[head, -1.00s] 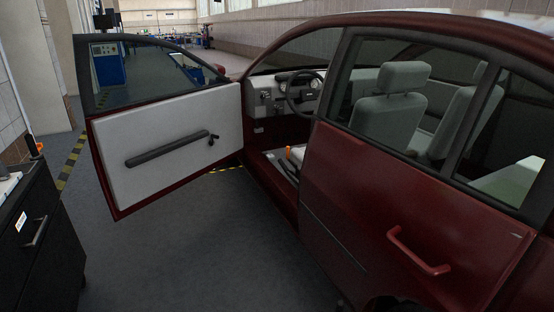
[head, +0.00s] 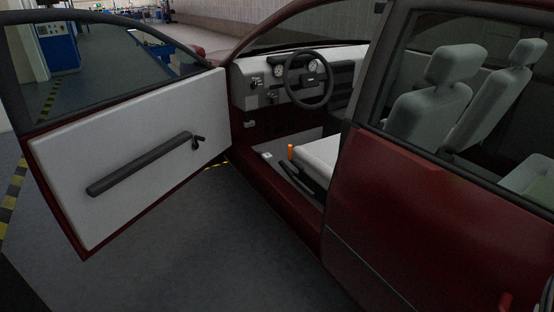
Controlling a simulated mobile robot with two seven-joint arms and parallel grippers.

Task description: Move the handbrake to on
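The likely handbrake is a dark lever (head: 296,178) low in the car's front footwell, beside the white front seat (head: 319,153). An upright orange-tipped handle (head: 290,152) stands close by it. I cannot tell for certain which of these is the handbrake, nor its exact position. Neither of my grippers is in the head view.
The red car's front door (head: 130,165) stands wide open on the left. The door opening leads to the steering wheel (head: 309,79) and dashboard. The closed rear door (head: 420,220) is at right. The grey floor (head: 210,255) between the doors is clear.

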